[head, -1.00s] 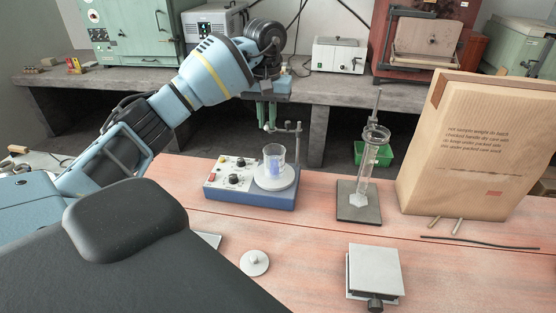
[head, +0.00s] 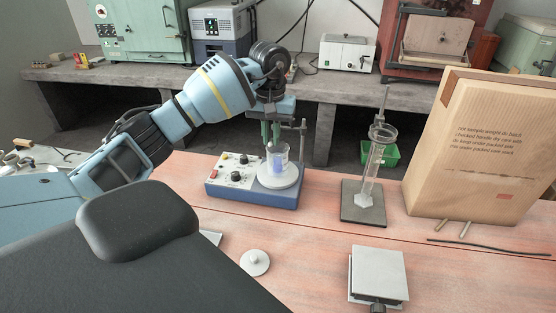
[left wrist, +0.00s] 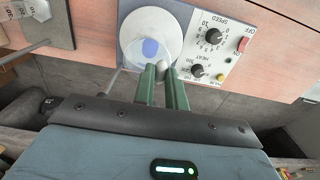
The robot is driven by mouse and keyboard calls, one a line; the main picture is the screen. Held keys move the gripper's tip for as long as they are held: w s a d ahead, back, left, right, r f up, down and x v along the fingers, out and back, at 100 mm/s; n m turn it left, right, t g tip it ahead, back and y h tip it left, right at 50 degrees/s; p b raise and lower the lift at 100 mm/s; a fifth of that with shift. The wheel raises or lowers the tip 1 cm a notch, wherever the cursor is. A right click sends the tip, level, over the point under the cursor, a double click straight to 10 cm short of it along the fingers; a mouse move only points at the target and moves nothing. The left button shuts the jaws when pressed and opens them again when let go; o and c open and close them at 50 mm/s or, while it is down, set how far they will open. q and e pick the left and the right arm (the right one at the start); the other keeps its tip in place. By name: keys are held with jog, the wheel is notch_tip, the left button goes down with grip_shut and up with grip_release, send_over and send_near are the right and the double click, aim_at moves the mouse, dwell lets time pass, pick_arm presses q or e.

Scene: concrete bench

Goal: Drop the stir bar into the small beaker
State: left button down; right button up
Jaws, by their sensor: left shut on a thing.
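The small beaker (head: 279,155), clear with blue liquid in it, stands on the round white plate of a blue stirrer. It also shows from above in the left wrist view (left wrist: 150,47). My left gripper (head: 271,138) points down with its green fingers at the beaker's rim, on its back left side in the head view. In the left wrist view the fingertips (left wrist: 163,76) are at the beaker's near edge. They are shut on a small pale thing, seemingly the stir bar (left wrist: 161,67), mostly hidden between them. My right gripper is not in view.
The stirrer (head: 230,187) has knobs on its left and a thin upright rod (head: 303,140) close to the beaker. A stand with a glass cylinder (head: 371,170) is to the right, beside a large paper bag (head: 480,150). A square grey platform (head: 378,272) lies in front.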

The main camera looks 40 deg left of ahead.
pick_arm(q)
jog(key=c, duration=1.3)
grip_release()
jog(key=shift+c, duration=0.2)
jog(key=shift+r, duration=0.1)
notch_tip(320, 180, up, 8)
jog(key=shift+f, duration=0.15)
jog(key=shift+f, duration=0.1)
